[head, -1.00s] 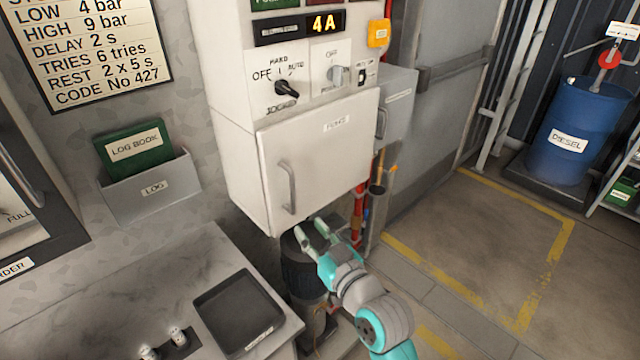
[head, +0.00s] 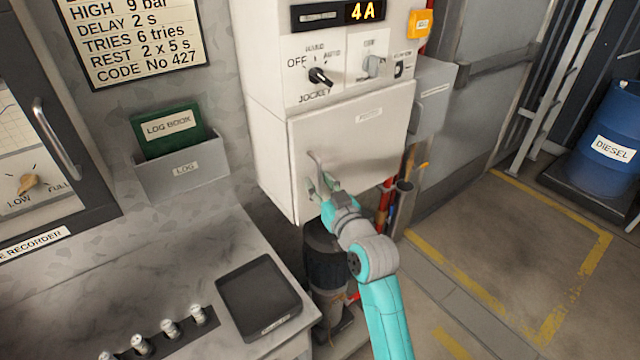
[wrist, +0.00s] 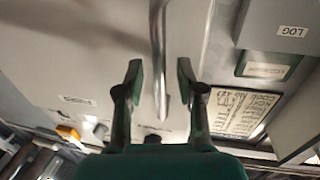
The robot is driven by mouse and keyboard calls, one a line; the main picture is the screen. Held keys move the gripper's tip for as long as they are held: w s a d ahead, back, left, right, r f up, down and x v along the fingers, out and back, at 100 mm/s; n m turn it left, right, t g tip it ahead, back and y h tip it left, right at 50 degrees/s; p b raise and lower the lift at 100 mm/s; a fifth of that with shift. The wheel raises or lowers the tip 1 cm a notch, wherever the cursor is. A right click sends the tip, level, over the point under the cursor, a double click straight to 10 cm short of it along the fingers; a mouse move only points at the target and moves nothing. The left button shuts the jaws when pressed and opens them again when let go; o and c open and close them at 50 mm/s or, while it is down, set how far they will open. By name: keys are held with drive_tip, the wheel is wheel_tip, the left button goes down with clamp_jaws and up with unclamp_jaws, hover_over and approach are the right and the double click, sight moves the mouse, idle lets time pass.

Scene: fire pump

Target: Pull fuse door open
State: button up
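The fuse door (head: 375,150) is a white panel on the front of the white cabinet, with a small label near its upper right. It looks shut. Its grey bar handle (head: 313,163) is upright near the door's left edge. My gripper (head: 322,187) is at the lower part of this handle in the head view, covering some of it. In the wrist view my gripper (wrist: 159,75) is open. The handle (wrist: 157,40) runs between its two fingers, with a visible gap on each side.
A jockey selector knob (head: 320,76) and the 4A display are above the door. A log book holder (head: 182,175) hangs on the wall at left. A black tray (head: 258,296) lies on the bench below. Floor at right is open.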

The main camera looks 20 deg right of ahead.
drive_tip(key=shift+w, duration=0.15)
drive_tip(key=shift+c, duration=0.2)
clamp_jaws()
